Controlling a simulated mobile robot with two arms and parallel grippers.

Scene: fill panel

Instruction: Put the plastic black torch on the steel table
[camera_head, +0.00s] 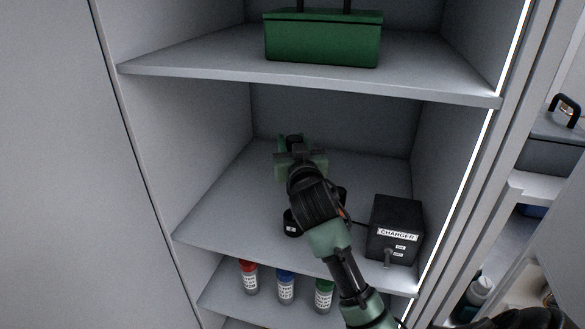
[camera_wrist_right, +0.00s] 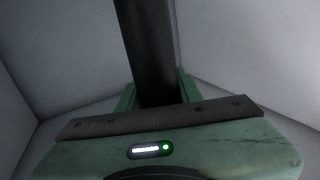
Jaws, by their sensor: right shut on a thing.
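My right gripper (camera_head: 290,143) reaches into the middle shelf of the cabinet, near the back wall. In the right wrist view a long dark bar-like thing, likely the black torch (camera_wrist_right: 148,45), stands between the green fingers (camera_wrist_right: 155,100), and the gripper is shut on it. In the head view the wrist and fingers hide most of the held thing. I cannot make out the steel table. My left gripper is not in view.
A black charger box (camera_head: 396,230) stands at the shelf's front right. A dark object (camera_head: 292,223) lies partly hidden under my arm. Several small bottles (camera_head: 286,287) stand on the shelf below. A green box (camera_head: 322,40) sits on the shelf above.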

